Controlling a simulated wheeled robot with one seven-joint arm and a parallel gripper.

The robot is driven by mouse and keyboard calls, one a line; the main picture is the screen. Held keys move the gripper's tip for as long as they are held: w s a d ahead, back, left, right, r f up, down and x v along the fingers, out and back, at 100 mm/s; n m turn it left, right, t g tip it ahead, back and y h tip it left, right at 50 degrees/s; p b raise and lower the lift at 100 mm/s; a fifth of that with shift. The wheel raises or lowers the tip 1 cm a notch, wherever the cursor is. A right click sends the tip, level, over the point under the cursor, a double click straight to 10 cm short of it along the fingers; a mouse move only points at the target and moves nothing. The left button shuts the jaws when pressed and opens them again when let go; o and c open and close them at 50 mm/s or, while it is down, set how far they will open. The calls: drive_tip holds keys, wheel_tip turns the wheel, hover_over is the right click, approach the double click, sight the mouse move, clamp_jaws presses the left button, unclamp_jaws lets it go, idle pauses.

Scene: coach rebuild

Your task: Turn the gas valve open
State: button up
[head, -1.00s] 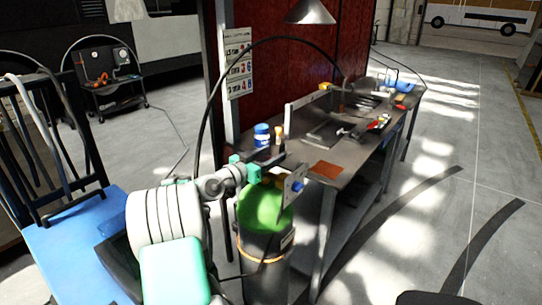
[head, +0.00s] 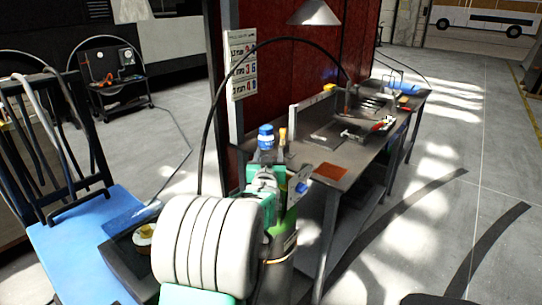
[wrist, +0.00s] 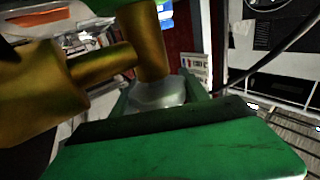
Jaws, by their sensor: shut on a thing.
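The gas cylinder (head: 284,243), dark with a green shoulder, stands at the near end of the workbench, partly hidden by my arm. Its brass valve body (wrist: 150,45) fills the upper left of the wrist view. A pale, rounded valve knob (wrist: 160,95) sits at the end of the brass stem, between my green fingers. My gripper (head: 268,180) is at the cylinder top and shut on this knob; it also shows in the wrist view (wrist: 165,100). A plate with a blue knob (head: 302,187) is just right of the gripper. My wrist hides the knob in the head view.
The workbench (head: 335,172) behind holds a blue-capped bottle (head: 266,137), an orange sheet (head: 330,172) and tools. A black hose (head: 208,125) arches over from the cylinder side. A blue trolley (head: 75,245) stands left. Open floor lies to the right.

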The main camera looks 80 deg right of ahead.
drive_tip(key=shift+f+n+t+y+b, duration=0.35)
drive_tip(key=shift+n+t+b, duration=0.45)
drive_tip(key=shift+t+b, duration=0.45)
drive_tip(key=shift+w+n+t+y+b, duration=0.2)
drive_tip(key=shift+n+t+b, duration=0.4)
drive_tip(key=shift+t+b, duration=0.45)
drive_tip(key=shift+w+a+r+n+t+y+b, duration=0.15)
drive_tip(key=shift+n+t+y+b, duration=0.15)
drive_tip(key=shift+b, duration=0.3)
drive_tip(key=shift+w+r+n+t+y+b, duration=0.15)
drive_tip(key=shift+n+t+y+b, duration=0.15)
drive_tip(key=shift+b, duration=0.25)
drive_tip(key=shift+r, duration=0.1)
drive_tip(key=o, duration=1.4)
drive_tip(key=v, duration=0.7)
drive_tip(key=shift+s+a+b, duration=0.25)
drive_tip(key=shift+a+b, duration=0.05)
drive_tip(key=shift+b, duration=0.05)
